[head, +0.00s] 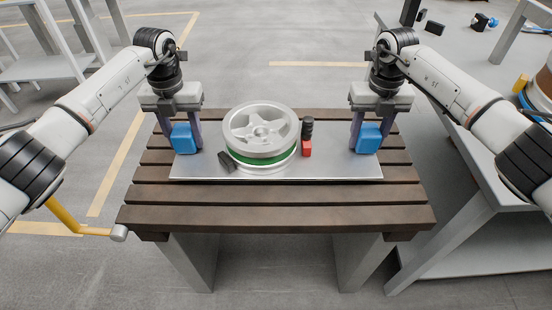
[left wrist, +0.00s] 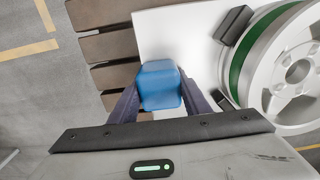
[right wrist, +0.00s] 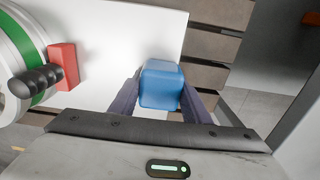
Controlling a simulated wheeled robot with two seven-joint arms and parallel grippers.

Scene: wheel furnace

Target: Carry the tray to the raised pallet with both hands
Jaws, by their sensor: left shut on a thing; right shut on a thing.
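The flat light-grey tray (head: 320,170) lies on the raised pallet (head: 280,215) of dark wooden slats. It has a blue block handle at each end. My left gripper (head: 185,140) is shut on the left blue handle (left wrist: 160,86). My right gripper (head: 369,138) is shut on the right blue handle (right wrist: 161,84). On the tray stand a silver spoked wheel with a green band (head: 262,132), a small black block (head: 230,161) and a red block with a black ribbed grip (head: 306,146). Whether the tray's underside touches the slats everywhere is hidden.
The pallet rests on grey supports (head: 357,262). A grey bench (head: 480,190) stands close on the right, with a further table (head: 460,40) behind it. A yellow bar (head: 75,222) is at lower left. Open floor with yellow lines lies behind the pallet.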

